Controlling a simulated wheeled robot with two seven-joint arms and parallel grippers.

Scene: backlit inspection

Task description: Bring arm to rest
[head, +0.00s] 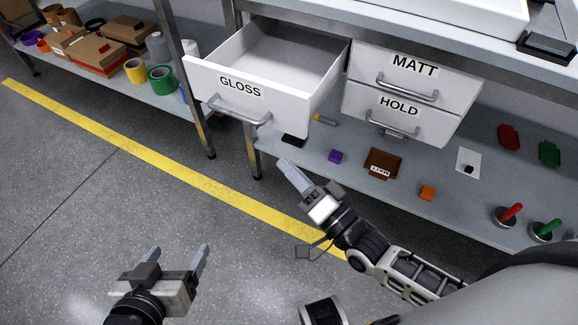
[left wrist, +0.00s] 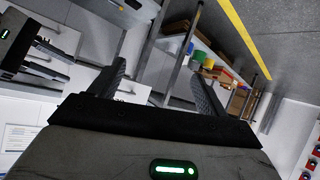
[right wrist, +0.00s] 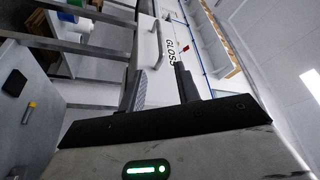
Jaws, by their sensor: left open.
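My left gripper (head: 178,254) is at the lower left of the head view, over the bare floor and apart from everything. Its two fingers stand wide apart in the left wrist view (left wrist: 160,85), with nothing between them. My right gripper (head: 311,182) is in front of the lower shelf, below the drawers. In the right wrist view (right wrist: 160,85) its fingers are apart by a smaller gap, and I see nothing held. The white GLOSS drawer (head: 230,104) is pulled out and its visible inside is empty. The MATT drawer (head: 414,72) and HOLD drawer (head: 400,108) are shut.
The lower shelf (head: 455,200) holds a purple block (head: 336,156), a brown tray (head: 383,163), an orange block (head: 427,192) and red (head: 508,215) and green (head: 546,229) handled pieces. Boxes and tape rolls fill the left shelf. A table leg (head: 251,145) stands under the open drawer. The left floor is clear.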

